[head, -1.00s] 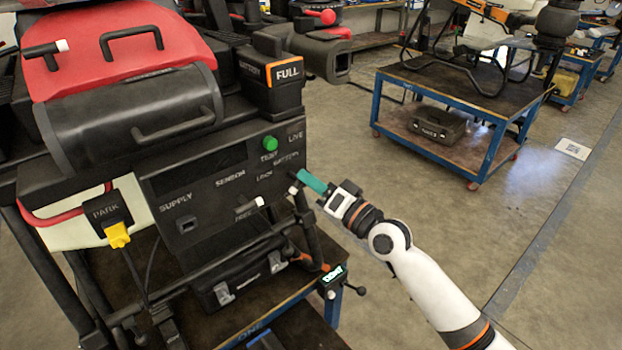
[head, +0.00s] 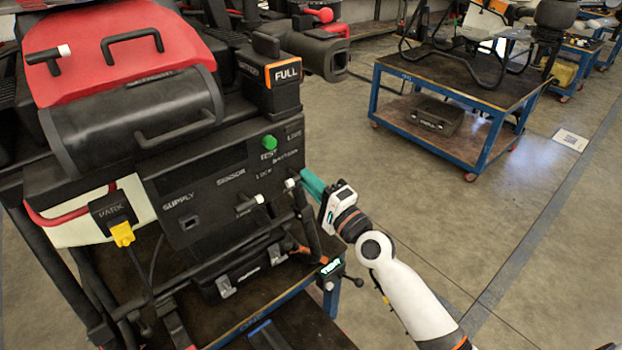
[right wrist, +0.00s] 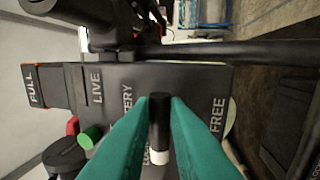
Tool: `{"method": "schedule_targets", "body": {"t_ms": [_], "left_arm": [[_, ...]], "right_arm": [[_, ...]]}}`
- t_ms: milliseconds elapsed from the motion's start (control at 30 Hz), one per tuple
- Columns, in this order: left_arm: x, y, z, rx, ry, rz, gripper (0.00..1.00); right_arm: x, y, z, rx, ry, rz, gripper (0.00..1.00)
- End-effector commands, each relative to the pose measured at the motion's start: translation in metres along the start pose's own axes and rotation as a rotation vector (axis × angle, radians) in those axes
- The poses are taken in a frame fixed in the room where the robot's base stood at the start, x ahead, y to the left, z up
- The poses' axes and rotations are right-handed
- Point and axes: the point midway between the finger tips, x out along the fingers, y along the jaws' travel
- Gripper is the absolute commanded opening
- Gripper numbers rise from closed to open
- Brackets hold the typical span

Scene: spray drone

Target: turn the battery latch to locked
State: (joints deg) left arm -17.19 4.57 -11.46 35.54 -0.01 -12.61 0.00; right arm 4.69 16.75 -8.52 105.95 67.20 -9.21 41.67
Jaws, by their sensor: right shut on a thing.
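The battery latch is a black lever with a white tip (head: 289,183), at the right end of the black control panel (head: 215,185). In the right wrist view the lever (right wrist: 159,112) lies between my teal fingers, its white end toward the bottom of the picture, beside letters partly hidden by a finger that seem to read LOCK. The word FREE is to the right of the fingers there. My right gripper (head: 308,181) is shut on the latch; it also shows in the right wrist view (right wrist: 160,120). My left gripper is not in view.
Another white-tipped lever (head: 250,205) sits left of the latch. A green button (head: 269,142) is above, and a battery marked FULL (head: 270,80) tops the panel. A yellow plug (head: 122,234) hangs at left.

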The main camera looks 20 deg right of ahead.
Motion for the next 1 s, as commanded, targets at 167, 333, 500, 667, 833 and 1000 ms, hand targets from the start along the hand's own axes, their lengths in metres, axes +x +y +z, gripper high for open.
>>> {"method": "schedule_targets", "body": {"t_ms": [167, 333, 500, 667, 833, 1000], "left_arm": [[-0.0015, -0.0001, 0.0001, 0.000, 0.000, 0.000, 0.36], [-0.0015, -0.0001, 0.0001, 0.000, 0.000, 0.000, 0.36], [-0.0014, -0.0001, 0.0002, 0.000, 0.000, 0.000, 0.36], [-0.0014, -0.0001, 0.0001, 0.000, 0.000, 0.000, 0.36], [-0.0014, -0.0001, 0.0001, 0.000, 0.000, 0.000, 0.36], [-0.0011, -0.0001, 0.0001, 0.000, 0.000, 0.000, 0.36]], "right_arm": [[-0.0001, -0.0003, 0.0003, 0.028, -0.006, 0.000, 0.00], [-0.0002, -0.0007, 0.0004, 0.034, -0.008, 0.000, 0.00], [-0.0002, -0.0007, 0.0004, 0.034, -0.008, 0.000, 0.00], [-0.0002, -0.0008, 0.0003, 0.033, -0.008, 0.000, 0.27], [-0.0002, -0.0008, 0.0001, 0.032, -0.007, 0.000, 0.36], [-0.0010, -0.0010, 0.0000, 0.032, -0.007, -0.001, 0.36]]}}
